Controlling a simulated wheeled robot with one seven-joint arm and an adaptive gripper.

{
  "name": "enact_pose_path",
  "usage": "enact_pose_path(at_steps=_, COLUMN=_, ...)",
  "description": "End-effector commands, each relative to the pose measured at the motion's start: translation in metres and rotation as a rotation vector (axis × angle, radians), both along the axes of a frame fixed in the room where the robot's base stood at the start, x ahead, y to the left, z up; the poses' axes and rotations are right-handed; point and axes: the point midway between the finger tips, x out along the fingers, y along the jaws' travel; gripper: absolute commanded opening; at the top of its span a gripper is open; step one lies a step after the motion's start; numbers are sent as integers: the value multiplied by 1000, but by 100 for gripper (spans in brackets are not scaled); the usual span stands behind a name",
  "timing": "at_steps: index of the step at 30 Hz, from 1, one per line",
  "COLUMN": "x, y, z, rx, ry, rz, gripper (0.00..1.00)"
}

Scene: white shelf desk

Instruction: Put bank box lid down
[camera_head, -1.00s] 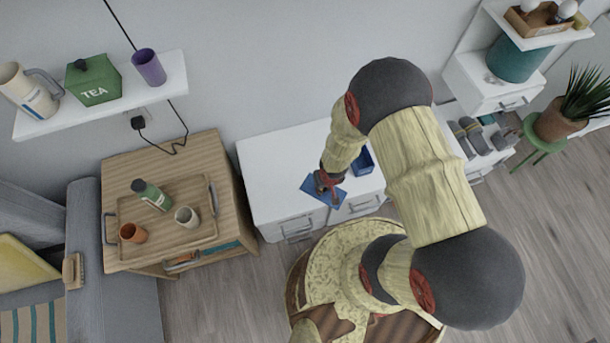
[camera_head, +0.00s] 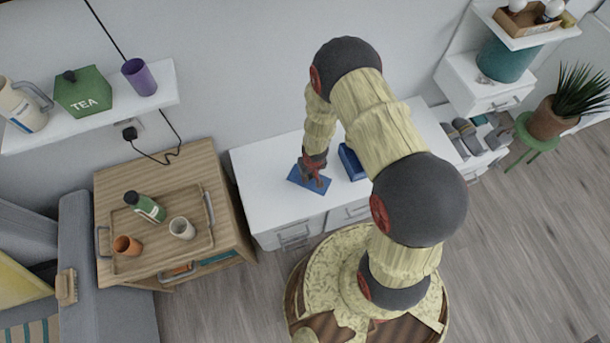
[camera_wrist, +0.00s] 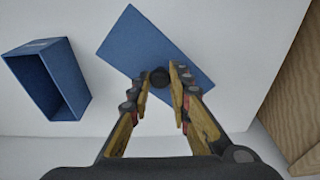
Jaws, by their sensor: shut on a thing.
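The bank box lid is a flat blue rectangle with a dark round knob; it shows in the wrist view (camera_wrist: 135,40) and in the head view (camera_head: 296,178). My gripper (camera_wrist: 160,75) is shut on the lid's knob, one finger on each side. In the head view my gripper (camera_head: 315,178) is over the white desk with the lid under it. The lid is at or just above the desk top; I cannot tell if it touches. The open blue bank box (camera_wrist: 48,80) stands apart from the lid, and in the head view (camera_head: 350,163) my arm partly hides it.
The white desk (camera_head: 262,170) has free room around the lid. A wooden cabinet (camera_head: 225,205) with a tray stands to the left. A wall shelf (camera_head: 160,98) holds a jug, tea box and purple cup. Grey items and a plant (camera_head: 575,100) are at the right.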

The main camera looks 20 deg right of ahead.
Motion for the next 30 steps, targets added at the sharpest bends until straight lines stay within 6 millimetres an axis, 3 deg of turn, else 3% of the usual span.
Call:
enact_pose_path(at_steps=6, x=22, y=1, z=-33, rx=0, ry=3, rz=0, gripper=0)
enact_pose_path(at_steps=12, x=37, y=2, z=-49, rx=0, ry=2, rz=0, gripper=0)
enact_pose_path(at_steps=20, x=45, y=2, z=-57, rx=0, ry=1, rz=0, gripper=0)
enact_pose_path(at_steps=26, x=45, y=2, z=-86, rx=0, ry=2, rz=0, gripper=0)
enact_pose_path(at_steps=30, x=45, y=2, z=-88, rx=0, ry=1, rz=-1, gripper=0)
